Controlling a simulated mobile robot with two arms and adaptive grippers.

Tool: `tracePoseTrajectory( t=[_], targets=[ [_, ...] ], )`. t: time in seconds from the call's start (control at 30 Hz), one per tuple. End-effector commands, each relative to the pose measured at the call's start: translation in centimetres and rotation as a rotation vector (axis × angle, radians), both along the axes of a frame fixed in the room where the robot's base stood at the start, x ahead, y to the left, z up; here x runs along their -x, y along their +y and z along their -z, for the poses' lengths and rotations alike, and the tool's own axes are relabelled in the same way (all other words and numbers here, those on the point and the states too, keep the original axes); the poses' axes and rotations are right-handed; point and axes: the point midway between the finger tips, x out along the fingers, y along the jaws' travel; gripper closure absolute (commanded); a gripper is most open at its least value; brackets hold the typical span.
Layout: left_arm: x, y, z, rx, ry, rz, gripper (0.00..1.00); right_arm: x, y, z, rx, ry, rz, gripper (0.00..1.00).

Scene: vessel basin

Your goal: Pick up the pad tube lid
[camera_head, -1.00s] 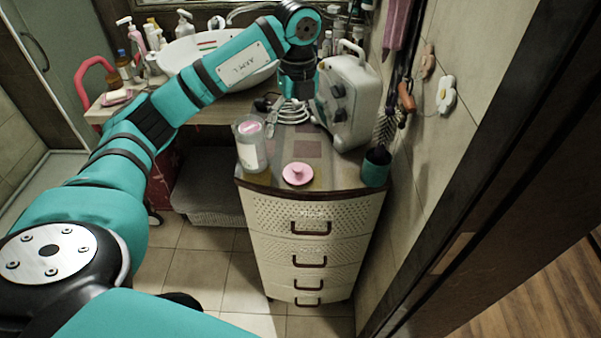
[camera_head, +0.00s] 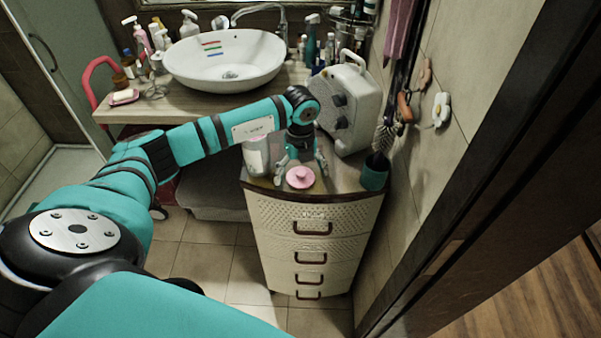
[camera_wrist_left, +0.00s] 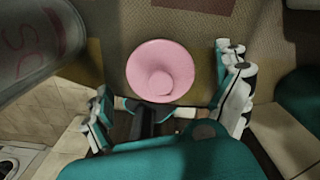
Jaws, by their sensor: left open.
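The pad tube lid (camera_head: 300,178) is a pink round disc with a knob, lying on the front of the drawer cabinet's top. In the left wrist view the lid (camera_wrist_left: 160,70) lies ahead of and between the spread fingers, not touching them as far as I can see. My left gripper (camera_head: 301,169) is open and points down just behind the lid; in the wrist view its fingers (camera_wrist_left: 170,92) stand to either side. The clear pad tube (camera_head: 257,156) stands left of the gripper, partly hidden by my arm. My right gripper is not in view.
The drawer cabinet (camera_head: 310,218) carries a beige appliance (camera_head: 346,106) behind the gripper and a teal cup (camera_head: 375,172) to the right. The tube (camera_wrist_left: 38,45) is close to the left finger in the wrist view. A washbasin (camera_head: 226,62) stands behind on a counter.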

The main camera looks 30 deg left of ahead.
Motion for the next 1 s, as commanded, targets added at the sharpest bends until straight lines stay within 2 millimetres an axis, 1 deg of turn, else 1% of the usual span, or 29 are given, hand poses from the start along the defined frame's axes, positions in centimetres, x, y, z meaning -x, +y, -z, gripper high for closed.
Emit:
tracePoseTrajectory(
  t=[0.2, 0.23, 0.5, 0.6, 0.67, 0.7, 1.0],
  targets=[
    [-0.05, 0.00, 0.16, 0.000, -0.002, 0.000, 0.00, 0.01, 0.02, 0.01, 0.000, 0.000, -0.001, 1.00],
    [-0.05, -0.01, 0.16, 0.000, -0.002, 0.000, 0.03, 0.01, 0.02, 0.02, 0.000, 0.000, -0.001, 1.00],
    [-0.05, -0.02, 0.12, 0.001, -0.002, 0.000, 0.38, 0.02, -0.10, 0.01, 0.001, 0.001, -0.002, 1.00],
    [-0.05, -0.02, 0.11, 0.001, -0.002, 0.000, 0.49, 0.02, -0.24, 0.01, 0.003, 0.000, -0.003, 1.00],
    [-0.05, -0.02, 0.11, 0.001, -0.002, 0.000, 0.49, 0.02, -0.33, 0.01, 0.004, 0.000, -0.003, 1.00],
    [-0.05, -0.01, 0.10, 0.001, -0.002, 0.000, 0.52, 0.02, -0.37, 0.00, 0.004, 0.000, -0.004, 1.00],
    [-0.08, -0.03, -0.16, 0.001, -0.002, 0.000, 0.52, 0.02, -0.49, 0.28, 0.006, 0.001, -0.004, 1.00]
  ],
)
